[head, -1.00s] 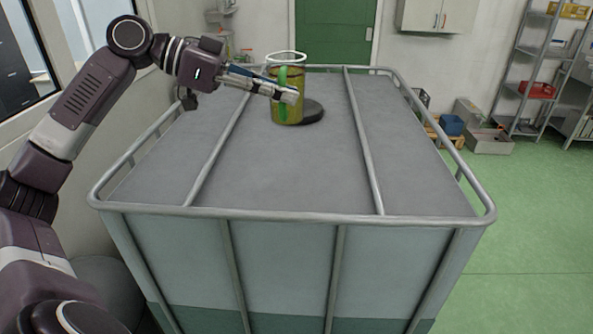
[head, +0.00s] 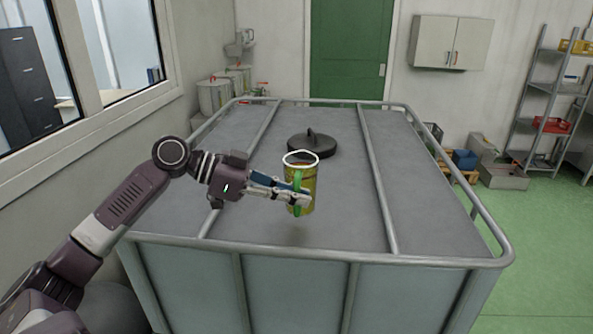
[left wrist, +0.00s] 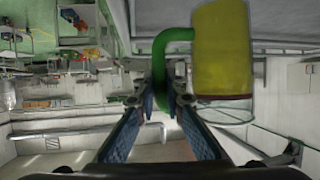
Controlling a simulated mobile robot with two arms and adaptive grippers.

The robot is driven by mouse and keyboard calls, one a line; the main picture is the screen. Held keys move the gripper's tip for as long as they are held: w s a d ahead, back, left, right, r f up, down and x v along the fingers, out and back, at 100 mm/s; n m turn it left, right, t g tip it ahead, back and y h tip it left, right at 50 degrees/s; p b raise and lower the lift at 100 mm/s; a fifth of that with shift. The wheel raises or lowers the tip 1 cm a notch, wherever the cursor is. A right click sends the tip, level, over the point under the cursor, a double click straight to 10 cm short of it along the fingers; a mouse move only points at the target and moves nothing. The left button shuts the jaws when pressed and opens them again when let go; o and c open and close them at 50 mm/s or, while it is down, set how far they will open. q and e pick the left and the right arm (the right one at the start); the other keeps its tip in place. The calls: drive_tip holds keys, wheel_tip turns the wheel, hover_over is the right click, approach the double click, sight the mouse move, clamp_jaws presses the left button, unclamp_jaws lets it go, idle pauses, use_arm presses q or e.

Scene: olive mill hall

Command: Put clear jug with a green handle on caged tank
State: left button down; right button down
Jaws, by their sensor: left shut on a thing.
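The clear jug with a green handle (head: 304,190) holds yellow-green contents and has a white rim. It is upright over the caged tank (head: 340,215), and a faint shadow below suggests it hangs a little above the top. My left gripper (head: 306,199) is shut on the jug's green handle. In the left wrist view the jug (left wrist: 222,50) is beside the fingers, with its green handle (left wrist: 170,36) between the fingertips (left wrist: 162,98). My right gripper is not in view.
A black round lid (head: 313,143) sits on the tank top behind the jug. A grey tube rail (head: 330,257) runs round the top, and two bars cross it. The top right of the jug is clear. Shelving (head: 550,110) and boxes stand at the right.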

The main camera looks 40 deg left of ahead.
sight(296, 214)
use_arm(q)
drive_tip(key=shift+f+p, duration=0.75)
drive_tip(key=shift+f, duration=1.85)
drive_tip(key=c, duration=2)
unclamp_jaws()
drive_tip(key=shift+s+a+b, duration=0.2)
drive_tip(key=shift+a+b, duration=0.05)
drive_tip(key=shift+b, duration=0.05)
drive_tip(key=b+v, duration=0.2)
drive_tip(key=v, duration=0.3)
drive_tip(key=b+v, duration=0.1)
drive_tip(key=v, duration=0.5)
drive_tip(key=shift+s+r+b, duration=0.15)
drive_tip(key=shift+r+b, duration=0.2)
drive_tip(key=shift+b, duration=0.05)
